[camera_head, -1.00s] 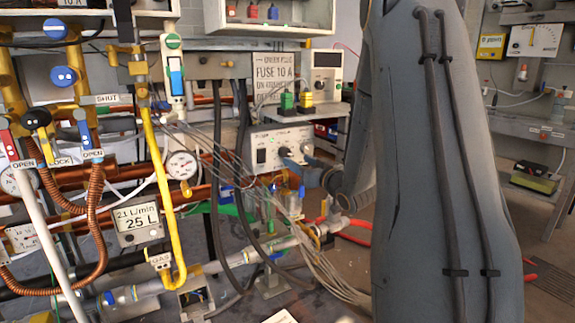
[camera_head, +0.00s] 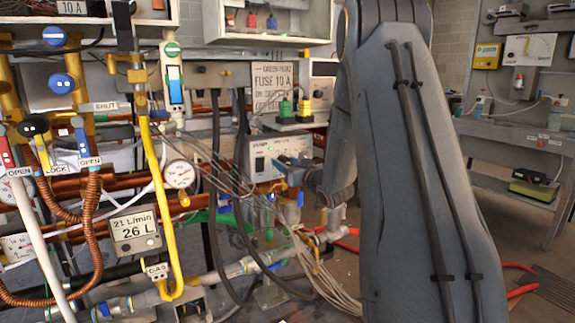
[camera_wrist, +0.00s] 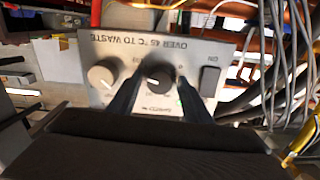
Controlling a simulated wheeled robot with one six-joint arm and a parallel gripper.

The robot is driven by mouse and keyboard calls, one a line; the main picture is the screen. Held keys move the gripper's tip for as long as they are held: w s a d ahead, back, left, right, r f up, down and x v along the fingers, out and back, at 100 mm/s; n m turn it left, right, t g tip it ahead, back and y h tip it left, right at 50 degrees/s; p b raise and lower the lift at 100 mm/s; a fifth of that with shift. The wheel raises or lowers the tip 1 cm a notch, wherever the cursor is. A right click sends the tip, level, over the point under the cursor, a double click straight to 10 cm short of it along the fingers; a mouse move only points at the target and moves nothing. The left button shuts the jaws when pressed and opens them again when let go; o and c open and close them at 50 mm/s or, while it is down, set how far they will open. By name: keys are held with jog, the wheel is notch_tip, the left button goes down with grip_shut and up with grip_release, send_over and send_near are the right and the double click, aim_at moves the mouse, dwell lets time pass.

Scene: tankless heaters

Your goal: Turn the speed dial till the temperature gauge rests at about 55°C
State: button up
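The control box (camera_head: 280,150) stands mid-scene in the head view. In the wrist view its grey panel (camera_wrist: 205,50) carries a beige dial (camera_wrist: 104,75), a dark dial (camera_wrist: 157,79) and a dark switch (camera_wrist: 209,80). Its lettering appears upside down, and I cannot read the dial labels. My gripper (camera_wrist: 159,83) has one finger on each side of the dark dial; contact is unclear. In the head view my gripper (camera_head: 293,173) is at the box front. A round white gauge (camera_head: 179,174) hangs left of the box; its reading is too small to tell.
A flow display (camera_head: 135,232) shows a number over litres. Pipes, a yellow gas hose (camera_head: 165,200) and grey cables (camera_head: 255,215) crowd the left and the space below the box. Loose cables also hang right of the panel in the wrist view (camera_wrist: 285,60). Open floor lies right of my arm.

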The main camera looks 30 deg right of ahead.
jog(key=c, duration=0.8)
jog(key=shift+n, duration=0.4)
jog(key=n+b, duration=0.1)
jog(key=n, duration=0.4)
jog(key=shift+n+b, duration=0.3)
jog(key=shift+b, duration=0.05)
jog(key=n+b, duration=0.1)
jog(key=n, duration=0.2)
jog(key=shift+n, duration=0.3)
jog(key=shift+n+b, duration=1.1)
jog(key=shift+n, duration=0.7)
jog(key=o, duration=1.1)
jog(key=shift+c, duration=0.2)
